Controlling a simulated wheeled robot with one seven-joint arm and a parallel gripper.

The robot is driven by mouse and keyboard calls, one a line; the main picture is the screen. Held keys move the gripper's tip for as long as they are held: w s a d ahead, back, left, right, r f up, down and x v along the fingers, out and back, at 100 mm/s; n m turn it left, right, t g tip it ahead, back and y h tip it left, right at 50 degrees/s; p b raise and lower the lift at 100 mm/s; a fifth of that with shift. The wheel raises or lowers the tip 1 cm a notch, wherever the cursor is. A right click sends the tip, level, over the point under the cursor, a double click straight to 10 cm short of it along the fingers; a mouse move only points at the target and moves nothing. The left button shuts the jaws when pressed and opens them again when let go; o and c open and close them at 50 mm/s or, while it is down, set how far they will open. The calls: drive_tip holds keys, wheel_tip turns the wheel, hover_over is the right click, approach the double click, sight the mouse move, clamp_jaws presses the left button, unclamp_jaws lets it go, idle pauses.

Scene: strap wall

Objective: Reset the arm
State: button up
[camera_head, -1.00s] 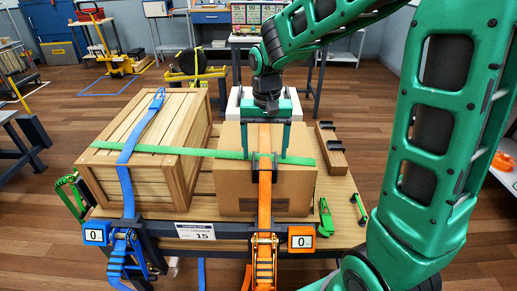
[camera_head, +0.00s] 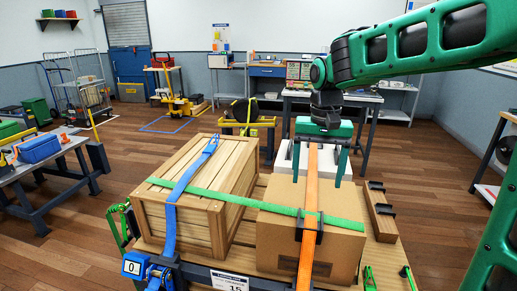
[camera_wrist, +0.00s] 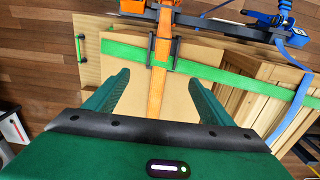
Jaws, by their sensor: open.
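My gripper (camera_head: 324,158) hangs pointing down above the back part of the cardboard box (camera_head: 275,240), its two green fingers apart. In the wrist view the open fingers (camera_wrist: 155,95) stand on either side of the orange strap (camera_wrist: 155,100), with nothing held between them. The orange strap (camera_head: 309,200) runs over the box under a black bracket (camera_head: 309,226). A green strap (camera_head: 235,200) crosses the box and the wooden crate (camera_head: 215,232). A blue strap (camera_head: 183,180) runs over the crate.
Box and crate stand on a wooden-topped platform (camera_head: 386,255) with a "15" label (camera_head: 235,282) and a blue "0" unit (camera_head: 133,265) at its front. A wooden block with black clips (camera_head: 380,212) lies right of the box. A bench with a blue box (camera_head: 38,148) stands left.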

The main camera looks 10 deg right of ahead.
drive_tip(key=s+d+f, duration=0.2)
drive_tip(key=s+d, duration=0.3)
drive_tip(key=s, duration=0.3)
drive_tip(key=s+d+f+m, duration=0.1)
drive_tip(key=s+d+f, duration=0.2)
drive_tip(key=s, duration=0.6)
drive_tip(key=s+d+f, duration=0.3)
drive_tip(key=s+d, duration=0.4)
drive_tip(key=s, duration=0.2)
drive_tip(key=shift+d+m, duration=0.2)
drive_tip(key=shift+m, duration=0.2)
